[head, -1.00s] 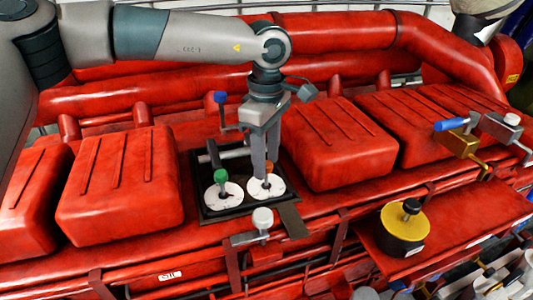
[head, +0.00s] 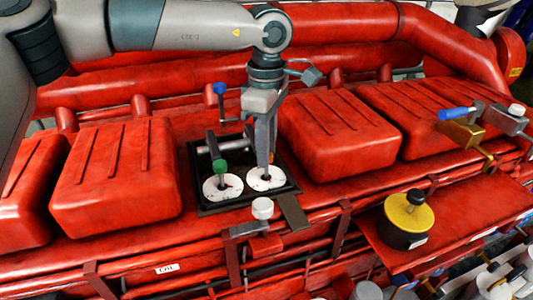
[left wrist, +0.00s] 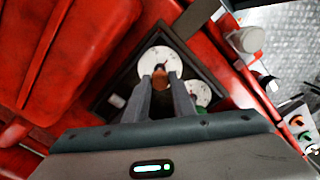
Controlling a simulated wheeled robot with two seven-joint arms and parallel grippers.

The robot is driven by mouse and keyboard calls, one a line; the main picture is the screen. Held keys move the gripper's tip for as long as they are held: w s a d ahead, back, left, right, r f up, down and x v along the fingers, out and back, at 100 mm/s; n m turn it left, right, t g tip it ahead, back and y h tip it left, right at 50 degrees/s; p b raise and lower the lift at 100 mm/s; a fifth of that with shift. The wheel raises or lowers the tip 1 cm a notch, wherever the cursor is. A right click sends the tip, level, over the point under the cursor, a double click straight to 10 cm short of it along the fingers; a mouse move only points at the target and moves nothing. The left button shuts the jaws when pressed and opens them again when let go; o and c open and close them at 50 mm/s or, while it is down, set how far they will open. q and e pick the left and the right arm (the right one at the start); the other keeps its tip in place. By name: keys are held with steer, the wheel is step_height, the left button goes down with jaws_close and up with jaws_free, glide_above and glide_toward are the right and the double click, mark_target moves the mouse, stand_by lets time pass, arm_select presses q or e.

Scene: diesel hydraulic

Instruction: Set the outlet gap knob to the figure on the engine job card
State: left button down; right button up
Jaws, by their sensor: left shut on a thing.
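Two white dials sit in a black-framed recess (head: 228,209) between the red covers. The left dial (head: 212,190) has a green knob (head: 220,167). The right dial (head: 256,184) has an orange-brown knob, mostly hidden in the head view but clear in the left wrist view (left wrist: 160,79). My left gripper (head: 265,172) points down and is shut on the orange-brown knob; its fingers (left wrist: 161,80) stand on either side of it. Dial marks are too small to read. I cannot tell which knob is the outlet gap one. No job card is readable. My right gripper is not in view.
A blue-topped lever (head: 219,89) stands behind the recess. A white-knobbed fitting (head: 262,208) is in front. A yellow-topped black canister (head: 408,220) stands on the red shelf at right. A brass fitting with a blue handle (head: 457,114) is further back. Red covers (head: 337,138) flank the recess.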

arm_select(q)
steer(key=n+b, duration=0.3)
steer(key=b, duration=0.2)
steer(key=n+b, duration=0.4)
steer(key=b, duration=0.1)
steer(key=shift+f+n, duration=0.2)
steer(key=shift+n, duration=0.1)
steer(key=shift+n+b, duration=0.6)
steer(key=shift+n, duration=0.1)
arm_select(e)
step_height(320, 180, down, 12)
arm_select(q)
steer(key=shift+r+n+b, duration=0.15)
steer(key=shift+n+b, duration=0.3)
steer(key=shift+n, duration=0.25)
steer(key=shift+r, duration=0.1)
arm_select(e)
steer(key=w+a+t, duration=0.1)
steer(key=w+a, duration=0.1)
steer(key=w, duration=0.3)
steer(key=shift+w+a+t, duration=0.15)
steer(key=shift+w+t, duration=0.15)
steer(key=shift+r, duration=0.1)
arm_select(q)
steer(key=c, duration=1.5)
jaws_free()
